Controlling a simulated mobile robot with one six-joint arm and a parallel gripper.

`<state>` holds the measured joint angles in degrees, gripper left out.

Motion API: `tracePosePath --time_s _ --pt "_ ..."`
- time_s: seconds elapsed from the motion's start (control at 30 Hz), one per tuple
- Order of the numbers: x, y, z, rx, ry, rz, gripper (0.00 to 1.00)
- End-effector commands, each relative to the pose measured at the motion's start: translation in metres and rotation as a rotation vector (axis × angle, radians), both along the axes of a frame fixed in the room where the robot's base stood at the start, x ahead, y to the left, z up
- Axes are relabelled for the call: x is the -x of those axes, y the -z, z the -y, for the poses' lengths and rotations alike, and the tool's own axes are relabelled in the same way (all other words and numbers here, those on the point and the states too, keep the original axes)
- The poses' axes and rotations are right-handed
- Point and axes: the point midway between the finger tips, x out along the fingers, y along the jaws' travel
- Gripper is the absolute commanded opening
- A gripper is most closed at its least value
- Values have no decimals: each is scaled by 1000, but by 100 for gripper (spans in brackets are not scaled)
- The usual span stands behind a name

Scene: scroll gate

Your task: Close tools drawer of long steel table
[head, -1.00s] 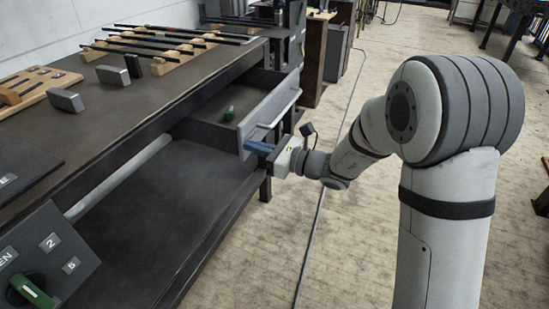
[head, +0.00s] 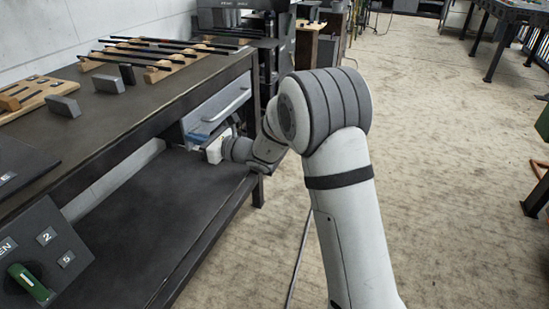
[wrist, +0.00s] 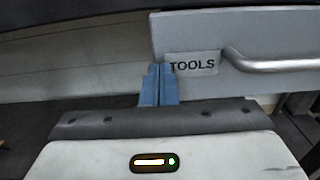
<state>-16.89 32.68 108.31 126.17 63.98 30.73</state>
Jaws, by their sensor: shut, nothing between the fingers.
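The tools drawer (head: 222,112) is a grey drawer under the long steel table (head: 130,108). Its front now sits close in under the tabletop, and its inside is not visible. In the wrist view its grey front (wrist: 275,35) carries a TOOLS label (wrist: 192,64) and a metal bar handle (wrist: 275,62). My gripper (head: 193,138) is at the left end of the drawer front. In the wrist view its blue fingers (wrist: 159,78) are shut and empty, at the front's lower left corner beside the label. I cannot tell whether the drawer is fully flush.
The tabletop holds dark blocks (head: 108,83), wooden racks with dark rods (head: 160,62) and a wooden tray (head: 35,95). A control panel with a green knob (head: 30,283) is at the lower left. Open floor (head: 430,150) lies to the right.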

Motion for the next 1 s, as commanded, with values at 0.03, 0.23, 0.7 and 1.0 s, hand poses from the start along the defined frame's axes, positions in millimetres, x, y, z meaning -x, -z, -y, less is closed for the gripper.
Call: tracePosePath --time_s 0.03,0.23,0.7,1.0 --pt "-2 -6 -4 -8 -2 10 0" --pt "-2 -7 -3 -10 -1 11 0" --pt "22 -8 58 -6 8 3 0" --pt "50 -5 114 -6 8 1 0"
